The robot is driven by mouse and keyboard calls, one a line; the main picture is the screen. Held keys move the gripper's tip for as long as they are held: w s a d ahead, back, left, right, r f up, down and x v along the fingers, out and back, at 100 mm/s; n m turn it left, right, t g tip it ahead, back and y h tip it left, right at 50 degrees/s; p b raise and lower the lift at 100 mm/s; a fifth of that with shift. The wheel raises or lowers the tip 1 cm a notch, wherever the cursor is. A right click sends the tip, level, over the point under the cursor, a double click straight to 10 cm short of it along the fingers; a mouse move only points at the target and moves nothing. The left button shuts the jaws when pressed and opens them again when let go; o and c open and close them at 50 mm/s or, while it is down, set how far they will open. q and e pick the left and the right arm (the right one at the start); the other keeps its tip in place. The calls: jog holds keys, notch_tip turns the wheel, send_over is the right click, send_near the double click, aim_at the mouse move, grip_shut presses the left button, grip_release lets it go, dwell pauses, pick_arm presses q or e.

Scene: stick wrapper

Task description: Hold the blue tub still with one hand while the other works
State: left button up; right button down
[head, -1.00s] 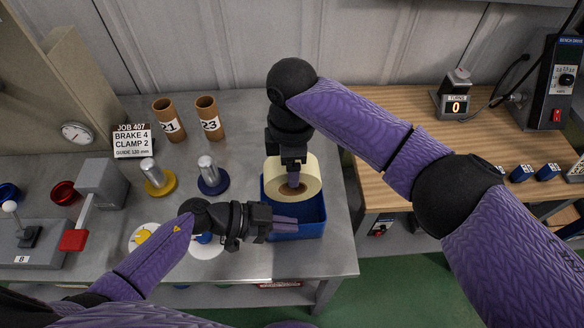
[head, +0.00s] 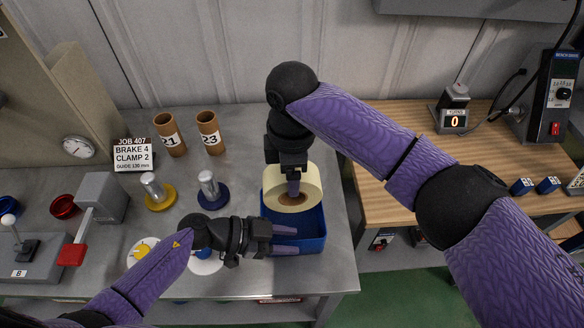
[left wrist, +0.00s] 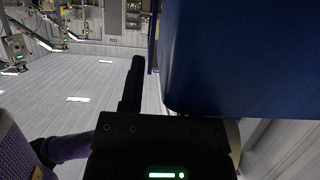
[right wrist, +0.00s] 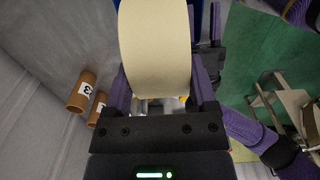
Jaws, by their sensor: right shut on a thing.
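The blue tub (head: 308,240) sits at the right end of the grey bench. A cream roll (head: 312,180) with a brown core is at the tub's back half, partly inside it. My right gripper (head: 293,186) points down from above and is shut on the roll, one finger on each flat side; the roll (right wrist: 155,50) fills the upper middle of the right wrist view. My left gripper (head: 285,241) is open at the tub's near side, fingers apart, one over the tub and one nearer me. In the left wrist view the tub (left wrist: 235,60) hides one finger; contact is unclear.
Two brown tubes (head: 211,132), marked 21 and 23, stand behind yellow- and blue-based metal posts (head: 209,186). A red-handled lever (head: 73,236) is at left. A wooden bench (head: 430,130) with a counter reading 0 (head: 455,120) is at right.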

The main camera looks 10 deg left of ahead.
pick_arm(q)
jog(key=shift+a, duration=0.1)
pick_arm(e)
notch_tip(320, 180, up, 6)
jog(key=p, duration=0.6)
jog(key=shift+r, duration=0.2)
pick_arm(q)
jog(key=r+v, duration=0.1)
jog(key=v, duration=0.8)
jog(key=d+r+v, duration=0.1)
jog(key=r+v, duration=0.1)
jog(key=v, duration=0.7)
jog(key=shift+w+r, duration=0.2)
jog(key=shift+r, duration=0.15)
pick_arm(e)
jog(key=shift+f, duration=0.1)
